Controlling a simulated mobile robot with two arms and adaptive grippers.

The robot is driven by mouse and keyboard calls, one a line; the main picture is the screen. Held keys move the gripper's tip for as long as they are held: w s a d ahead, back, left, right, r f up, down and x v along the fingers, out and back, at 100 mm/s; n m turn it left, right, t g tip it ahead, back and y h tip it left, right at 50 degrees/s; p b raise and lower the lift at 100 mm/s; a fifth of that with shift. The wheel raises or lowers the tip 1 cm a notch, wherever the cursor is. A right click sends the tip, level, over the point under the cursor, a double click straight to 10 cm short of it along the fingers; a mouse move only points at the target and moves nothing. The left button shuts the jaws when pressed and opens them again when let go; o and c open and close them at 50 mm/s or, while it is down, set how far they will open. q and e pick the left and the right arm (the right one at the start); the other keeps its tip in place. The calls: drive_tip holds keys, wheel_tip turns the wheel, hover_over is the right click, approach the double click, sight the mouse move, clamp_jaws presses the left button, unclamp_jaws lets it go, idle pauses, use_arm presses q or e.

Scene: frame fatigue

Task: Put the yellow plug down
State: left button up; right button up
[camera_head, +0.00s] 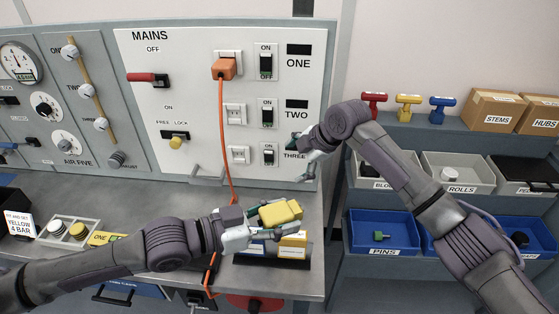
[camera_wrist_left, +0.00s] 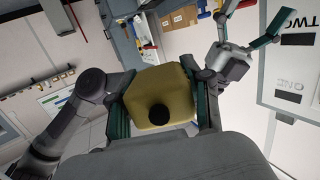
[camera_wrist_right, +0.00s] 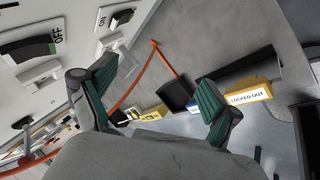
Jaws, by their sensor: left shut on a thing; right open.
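My left gripper (camera_head: 275,219) is shut on the yellow plug (camera_head: 281,211) and holds it above the right part of the grey bench, by the holder with yellow labelled pieces. In the left wrist view, the yellow plug (camera_wrist_left: 150,92) sits between the green finger pads, with a dark round spot facing the camera. My right gripper (camera_head: 303,157) is open and empty in front of the mains panel's lower right corner. Its spread green pads (camera_wrist_right: 158,78) show in the right wrist view, with nothing between them.
An orange plug (camera_head: 223,69) sits in the top socket; its cable (camera_head: 222,135) hangs to the bench. Yellow "locked out" pieces (camera_wrist_right: 248,92) stand in a dark holder below the left gripper. Blue bins (camera_head: 384,247) are at right. The bench's middle (camera_head: 150,198) has bare room.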

drive_tip(key=s+a+r+n+g, duration=0.2)
drive_tip(key=s+a+r+n, duration=0.35)
drive_tip(key=r, duration=0.25)
use_arm(q)
drive_tip(key=shift+s, duration=0.1)
use_arm(e)
wheel_tip(320, 180, up, 9)
drive_tip(key=n+g+h, duration=0.2)
drive_tip(key=n+h, duration=0.4)
drive_tip(key=n, duration=0.7)
hover_over(280, 211)
wheel_tip(280, 211, down, 12)
drive_tip(key=shift+r, duration=0.1)
